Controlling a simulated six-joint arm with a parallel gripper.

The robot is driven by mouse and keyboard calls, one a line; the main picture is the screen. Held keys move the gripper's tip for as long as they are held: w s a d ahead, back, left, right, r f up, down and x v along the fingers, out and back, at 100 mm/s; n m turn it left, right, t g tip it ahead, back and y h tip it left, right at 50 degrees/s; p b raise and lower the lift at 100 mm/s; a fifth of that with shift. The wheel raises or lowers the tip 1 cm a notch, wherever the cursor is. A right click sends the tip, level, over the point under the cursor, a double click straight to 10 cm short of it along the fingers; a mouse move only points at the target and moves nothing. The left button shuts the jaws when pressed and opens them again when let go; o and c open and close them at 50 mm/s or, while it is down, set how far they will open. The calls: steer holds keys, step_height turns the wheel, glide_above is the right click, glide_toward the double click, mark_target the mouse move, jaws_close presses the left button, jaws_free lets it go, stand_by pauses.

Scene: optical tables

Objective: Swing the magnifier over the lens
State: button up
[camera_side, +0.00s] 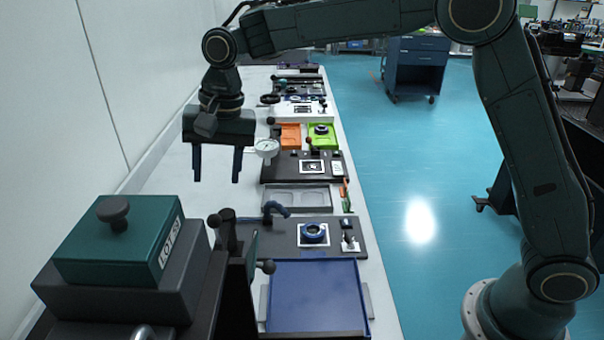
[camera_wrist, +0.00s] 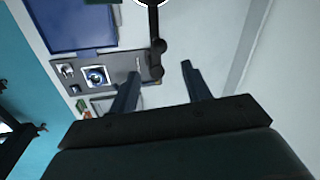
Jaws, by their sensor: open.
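The lens (camera_side: 313,233) sits in a blue ring mount on a dark board; it also shows in the wrist view (camera_wrist: 96,76). The magnifier (camera_wrist: 155,2) appears as a pale disc with a dark rim, cut off by the top edge of the wrist view. Its dark jointed arm (camera_wrist: 154,26) runs to a post at the board's edge, away from the lens. In the side view, dark joints (camera_side: 227,217) show, but the magnifier's disc seems hidden behind the box. My gripper (camera_side: 216,180) is open and empty above the table, beyond the joints; its fingers also show in the wrist view (camera_wrist: 161,73).
A green and dark box marked LOT 53 (camera_side: 118,243) blocks the lower left of the side view. A blue tray (camera_side: 315,295) lies in front of the lens board. A wall runs along the left.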

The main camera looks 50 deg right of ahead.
steer(key=s+d+r+n+t, duration=0.1)
steer(key=s+d+r, duration=0.5)
steer(key=r, duration=0.2)
steer(key=s+d+r+n+t, duration=0.1)
steer(key=s+d+n+t, duration=0.1)
steer(key=s+d, duration=0.8)
steer(key=shift+s+r+n+h, duration=0.35)
steer(key=shift+s+n, duration=0.35)
steer(key=shift+s, duration=1.1)
steer(key=shift+w+d, duration=0.1)
steer(key=w+a+f+m+g, duration=0.1)
steer(key=w+a+f+m, duration=0.1)
steer(key=w+a, duration=0.6)
steer(key=w+a+f+m+g, duration=0.2)
steer(key=w+a+f, duration=0.2)
steer(key=w+a, duration=0.3)
steer(key=w, duration=0.4)
steer(key=shift+a+f, duration=0.15)
steer(key=shift+a, duration=0.2)
steer(key=shift+f, duration=0.1)
